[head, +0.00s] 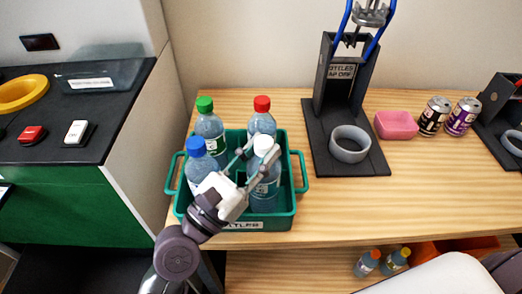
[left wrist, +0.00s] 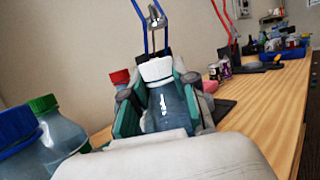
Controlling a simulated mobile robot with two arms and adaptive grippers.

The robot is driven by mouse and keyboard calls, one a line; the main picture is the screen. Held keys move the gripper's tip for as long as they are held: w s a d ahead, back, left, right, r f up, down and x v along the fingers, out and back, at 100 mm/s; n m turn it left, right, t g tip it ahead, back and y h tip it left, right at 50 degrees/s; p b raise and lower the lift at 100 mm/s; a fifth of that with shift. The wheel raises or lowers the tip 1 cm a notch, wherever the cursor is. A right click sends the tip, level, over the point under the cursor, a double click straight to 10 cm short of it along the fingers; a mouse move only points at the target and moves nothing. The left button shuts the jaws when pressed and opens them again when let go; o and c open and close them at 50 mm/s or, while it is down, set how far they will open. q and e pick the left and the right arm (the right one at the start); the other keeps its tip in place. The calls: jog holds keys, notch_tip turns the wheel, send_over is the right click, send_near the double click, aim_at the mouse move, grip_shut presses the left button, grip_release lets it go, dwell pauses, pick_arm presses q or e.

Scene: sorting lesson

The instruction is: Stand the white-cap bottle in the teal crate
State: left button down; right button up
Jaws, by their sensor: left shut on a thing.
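The white-cap bottle (head: 265,186) stands upright in the front right part of the teal crate (head: 287,213) in the head view. My left gripper (head: 257,161) is shut on this bottle near its upper part. In the left wrist view the white-cap bottle (left wrist: 165,100) sits between the two fingers of my left gripper (left wrist: 155,98). Bottles with a green cap (head: 207,122), a blue cap (head: 199,163) and a red cap (head: 262,119) stand in the same crate. The bottle's base is hidden by the crate wall. My right gripper is not seen.
A black stand (head: 335,110) with a grey ring (head: 349,144) is right of the crate. A pink bowl (head: 396,125) and two cans (head: 433,116) stand farther right. Two bottles (head: 367,263) are on a lower level. The tabletop right of the crate's front is clear.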

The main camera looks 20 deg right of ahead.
pick_arm(q)
jog(key=shift+f, duration=0.65)
jog(key=c, duration=0.9)
grip_release()
jog(key=shift+d+g, duration=0.1)
jog(key=shift+g, duration=0.2)
jog(key=shift+r, duration=0.15)
